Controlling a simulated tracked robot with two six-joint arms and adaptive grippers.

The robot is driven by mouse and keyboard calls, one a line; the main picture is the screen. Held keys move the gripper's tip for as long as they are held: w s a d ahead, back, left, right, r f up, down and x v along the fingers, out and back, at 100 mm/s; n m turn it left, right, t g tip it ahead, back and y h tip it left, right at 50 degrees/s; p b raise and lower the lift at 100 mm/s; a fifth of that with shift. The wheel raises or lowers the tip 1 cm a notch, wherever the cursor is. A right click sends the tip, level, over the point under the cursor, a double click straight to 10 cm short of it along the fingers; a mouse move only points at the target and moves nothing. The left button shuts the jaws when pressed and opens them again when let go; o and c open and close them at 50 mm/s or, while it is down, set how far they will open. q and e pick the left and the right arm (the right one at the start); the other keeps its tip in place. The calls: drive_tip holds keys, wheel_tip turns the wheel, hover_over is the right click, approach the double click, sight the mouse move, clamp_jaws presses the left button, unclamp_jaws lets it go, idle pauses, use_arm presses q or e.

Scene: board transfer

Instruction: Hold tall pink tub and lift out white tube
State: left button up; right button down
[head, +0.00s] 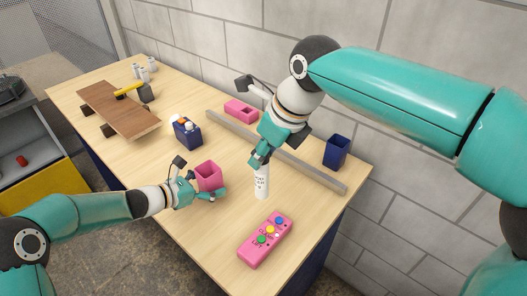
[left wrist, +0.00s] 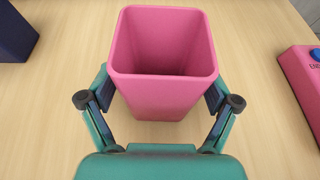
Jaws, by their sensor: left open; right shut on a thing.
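The tall pink tub (head: 208,176) stands upright on the table and looks empty inside in the left wrist view (left wrist: 160,95). My left gripper (head: 201,181) is open, with one finger on each side of the tub, also in the left wrist view (left wrist: 159,108). The white tube (head: 262,184) with dark lettering is upright, to the right of the tub and outside it. My right gripper (head: 260,159) is shut on its top end from above. I cannot tell whether the tube's bottom touches the table.
A pink button box (head: 265,240) lies at the front right. A grey bar (head: 310,170) crosses the table behind the tube. Beyond it are a low pink block (head: 240,110) and a blue tub (head: 337,151). A blue holder (head: 187,133) and a brown board (head: 118,110) are at left.

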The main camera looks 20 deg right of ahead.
use_arm(q)
drive_tip(key=v, duration=1.2)
drive_tip(key=shift+w+f, duration=0.1)
